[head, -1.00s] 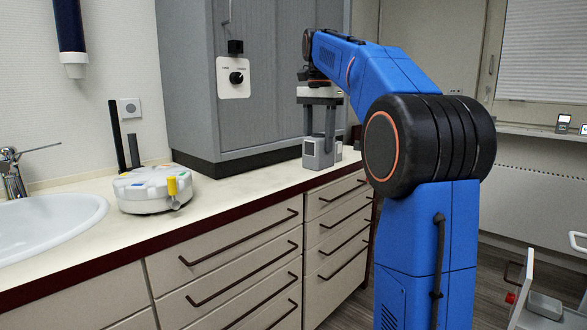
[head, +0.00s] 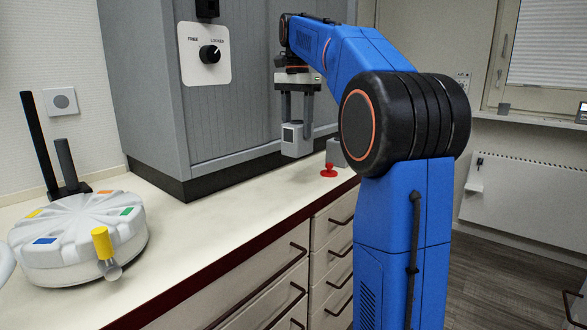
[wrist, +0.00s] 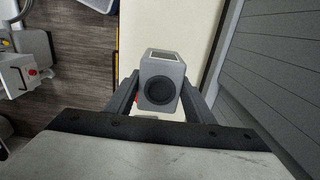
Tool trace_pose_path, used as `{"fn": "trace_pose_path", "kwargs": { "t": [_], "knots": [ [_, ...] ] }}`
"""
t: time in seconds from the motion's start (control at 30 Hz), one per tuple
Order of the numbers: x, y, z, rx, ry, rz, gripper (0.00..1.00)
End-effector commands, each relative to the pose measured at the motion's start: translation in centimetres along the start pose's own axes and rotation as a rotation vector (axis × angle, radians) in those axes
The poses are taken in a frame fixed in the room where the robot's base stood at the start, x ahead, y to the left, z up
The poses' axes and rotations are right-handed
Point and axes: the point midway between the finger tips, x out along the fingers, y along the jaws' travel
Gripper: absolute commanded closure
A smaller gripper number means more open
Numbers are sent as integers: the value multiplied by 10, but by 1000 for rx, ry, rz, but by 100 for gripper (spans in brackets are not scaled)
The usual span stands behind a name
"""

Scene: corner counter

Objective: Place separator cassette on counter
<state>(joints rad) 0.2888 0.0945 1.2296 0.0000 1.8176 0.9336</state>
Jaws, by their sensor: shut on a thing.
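My gripper (head: 297,110) is shut on a grey box-shaped piece, which I take to be the separator cassette (head: 296,141). In the head view it hangs below the fingers, in front of the grey cabinet, and seems to be just above the counter. In the wrist view my gripper (wrist: 160,88) has a finger on each side of the cassette (wrist: 162,65), which shows a black round face. The pale counter (head: 235,220) runs below it. My arm hides part of the counter's far end.
A small red knob-like piece (head: 328,171) stands on the counter near the cassette. Another grey piece (head: 336,152) is partly hidden by my arm. A white round device (head: 80,240) with coloured marks sits at left. The grey cabinet (head: 245,90) borders the counter; clear counter lies between.

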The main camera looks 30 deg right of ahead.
Motion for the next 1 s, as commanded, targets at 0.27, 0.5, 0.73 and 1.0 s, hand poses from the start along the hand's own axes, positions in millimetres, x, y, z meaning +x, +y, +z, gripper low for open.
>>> {"fn": "trace_pose_path", "kwargs": {
  "t": [0.27,0.5,0.73,1.0],
  "knots": [
    [40,1,1,0,0,1,89],
    [59,0,0,0,0,0,89],
    [85,0,0,0,0,-1,89],
    [88,0,0,0,1,-1,89]
  ]
}}
